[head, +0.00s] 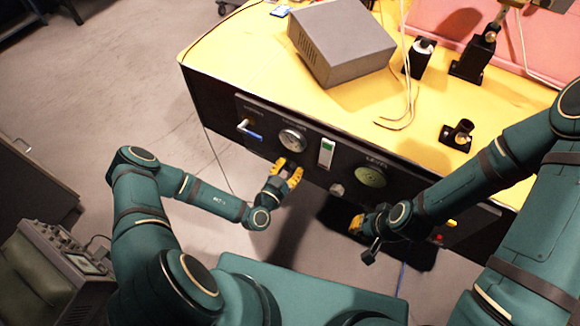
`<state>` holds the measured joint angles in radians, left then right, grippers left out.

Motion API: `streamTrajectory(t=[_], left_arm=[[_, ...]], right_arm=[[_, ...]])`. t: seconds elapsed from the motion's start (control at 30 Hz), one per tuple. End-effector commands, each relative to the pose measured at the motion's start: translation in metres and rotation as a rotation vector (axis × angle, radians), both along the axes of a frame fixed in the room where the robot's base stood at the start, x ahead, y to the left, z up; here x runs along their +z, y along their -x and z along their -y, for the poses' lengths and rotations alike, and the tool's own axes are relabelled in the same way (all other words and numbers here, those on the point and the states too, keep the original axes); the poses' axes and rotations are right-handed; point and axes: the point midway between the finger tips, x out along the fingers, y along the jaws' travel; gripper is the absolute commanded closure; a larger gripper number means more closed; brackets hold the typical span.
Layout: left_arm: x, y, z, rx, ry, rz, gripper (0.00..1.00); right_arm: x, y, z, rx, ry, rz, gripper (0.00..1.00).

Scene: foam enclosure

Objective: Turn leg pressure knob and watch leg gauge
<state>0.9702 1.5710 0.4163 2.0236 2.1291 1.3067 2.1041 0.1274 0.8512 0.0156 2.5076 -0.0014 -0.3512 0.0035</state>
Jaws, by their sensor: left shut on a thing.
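A dark control panel runs along the front of the yellow-topped bench. Another grey knob (336,188) sits farther right. A round green gauge (370,177) is near a label that seems to read "LEVEL". My right gripper (356,224) is low in front of the panel, apart from it; its finger opening cannot be made out.
A grey metal box (341,43), black fixtures (474,53) and loose white cables stand on the bench. An instrument (62,265) is at lower left. Open floor lies left of the bench.

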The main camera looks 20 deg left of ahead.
Motion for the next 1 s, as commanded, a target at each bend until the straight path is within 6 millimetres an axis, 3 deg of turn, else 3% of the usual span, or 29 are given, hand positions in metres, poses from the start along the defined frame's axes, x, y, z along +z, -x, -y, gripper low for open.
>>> streamTrajectory(t=[0.37,1.0], left_arm=[[0.003,-0.001,-0.001,0.001,-0.260,0.068,1.00],[0.003,-0.001,-0.002,0.002,-0.849,0.226,1.00]], right_arm=[[0.023,0.004,-0.001,0.003,-0.002,-0.009,1.00],[0.061,-0.009,0.002,-0.021,0.004,0.020,1.00]])
